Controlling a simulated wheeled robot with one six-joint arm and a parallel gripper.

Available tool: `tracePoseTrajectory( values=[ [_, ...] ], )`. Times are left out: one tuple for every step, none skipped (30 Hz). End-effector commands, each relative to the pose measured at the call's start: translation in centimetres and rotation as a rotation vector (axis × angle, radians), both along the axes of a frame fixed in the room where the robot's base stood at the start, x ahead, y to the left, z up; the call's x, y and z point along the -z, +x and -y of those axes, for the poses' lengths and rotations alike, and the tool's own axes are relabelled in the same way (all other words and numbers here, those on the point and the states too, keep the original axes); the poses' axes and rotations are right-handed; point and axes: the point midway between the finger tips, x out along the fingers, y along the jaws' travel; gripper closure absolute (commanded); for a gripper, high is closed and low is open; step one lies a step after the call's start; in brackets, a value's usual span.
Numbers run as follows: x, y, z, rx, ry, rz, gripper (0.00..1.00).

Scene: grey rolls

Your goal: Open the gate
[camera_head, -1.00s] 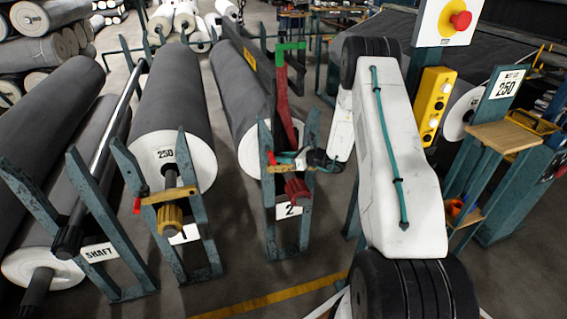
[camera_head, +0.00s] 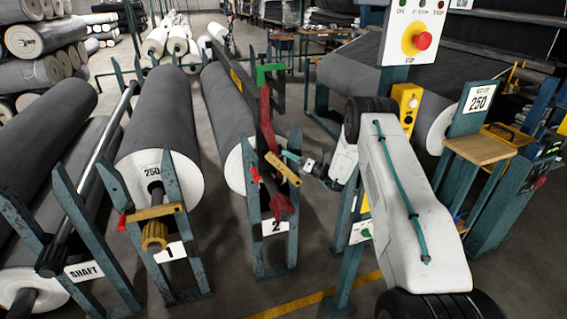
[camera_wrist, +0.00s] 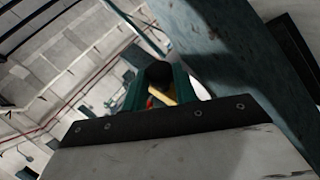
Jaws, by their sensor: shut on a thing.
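The gate at the stand marked 2 is a short yellow bar (camera_head: 283,169). It slants across the right post, its upper left end raised clear of the left post and its lower end near the right post. My gripper (camera_head: 288,154) comes in from the right, and its teal fingers are shut at the bar. In the wrist view a yellow strip (camera_wrist: 162,94) and a dark round piece (camera_wrist: 158,74) show between the fingers; the exact grip point is partly hidden. A red handle (camera_head: 255,174) is on the left post.
The stand marked 1 (camera_head: 168,251) has its yellow bar (camera_head: 152,211) level across its posts.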

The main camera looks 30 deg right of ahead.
Motion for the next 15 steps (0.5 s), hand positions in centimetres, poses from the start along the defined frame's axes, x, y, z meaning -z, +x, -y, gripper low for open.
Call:
tracePoseTrajectory(
  values=[
    [0.03,0.16,0.66,0.006,0.010,0.001,1.00],
    [0.03,0.26,0.84,0.007,0.016,0.001,1.00],
    [0.03,0.39,1.02,0.008,0.022,0.002,1.00],
    [0.03,0.47,1.09,0.008,0.027,0.002,1.00],
    [0.03,0.54,1.12,0.008,0.030,0.002,1.00],
    [0.03,0.62,1.12,0.007,0.034,0.001,1.00],
    [0.05,0.66,1.10,0.007,0.036,0.001,1.00],
    [0.05,0.70,1.04,0.006,0.037,0.001,1.00],
    [0.07,0.73,0.95,0.005,0.039,0.000,1.00],
    [0.08,0.75,0.88,0.005,0.039,0.000,1.00],
    [0.09,0.76,0.79,0.004,0.040,0.000,1.00],
    [0.10,0.78,0.68,0.003,0.040,-0.001,1.00],
    [0.12,0.78,0.59,0.002,0.039,-0.001,1.00],
    [0.12,0.79,0.52,0.002,0.039,-0.001,1.00],
    [0.14,0.80,0.42,0.000,0.040,-0.002,1.00]
  ],
)
